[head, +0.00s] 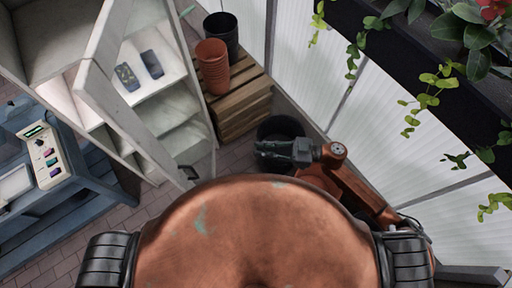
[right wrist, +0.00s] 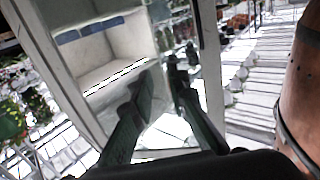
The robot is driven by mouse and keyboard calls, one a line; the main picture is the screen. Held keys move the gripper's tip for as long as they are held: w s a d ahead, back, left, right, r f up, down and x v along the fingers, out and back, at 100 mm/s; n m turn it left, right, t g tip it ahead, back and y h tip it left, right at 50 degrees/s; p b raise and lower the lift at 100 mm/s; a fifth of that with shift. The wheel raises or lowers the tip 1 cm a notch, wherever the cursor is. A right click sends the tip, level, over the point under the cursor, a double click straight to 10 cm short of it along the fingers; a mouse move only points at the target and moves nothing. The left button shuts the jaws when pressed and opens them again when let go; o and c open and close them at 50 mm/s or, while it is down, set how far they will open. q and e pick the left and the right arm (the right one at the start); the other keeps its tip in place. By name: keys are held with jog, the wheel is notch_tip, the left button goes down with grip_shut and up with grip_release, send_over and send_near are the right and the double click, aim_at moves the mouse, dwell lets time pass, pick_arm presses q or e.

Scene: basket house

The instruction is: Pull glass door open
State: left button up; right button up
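A white cabinet with shelves (head: 178,98) stands at the upper left in the head view. Its pale door frame (head: 108,103) runs diagonally across the front; I cannot tell how far the door stands from the cabinet. A small dark piece, perhaps the handle (head: 188,173), shows at the frame's lower end. My right gripper (head: 262,150) points left, apart from the cabinet, above a dark pot. In the right wrist view its two dark fingers (right wrist: 158,72) are apart with nothing held between them. A pale upright frame (right wrist: 209,65) shows just beyond the fingers. My left gripper is out of view.
Terracotta pots (head: 212,68) and a black pot (head: 222,35) stand on a wooden crate (head: 240,105). A dark pot (head: 280,127) is under my right gripper. A blue bench (head: 65,200) with a device is at left. Hanging plants (head: 430,100) are upper right.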

jog(key=d, duration=1)
jog(key=shift+s, duration=0.45)
jog(key=shift+c, duration=0.3)
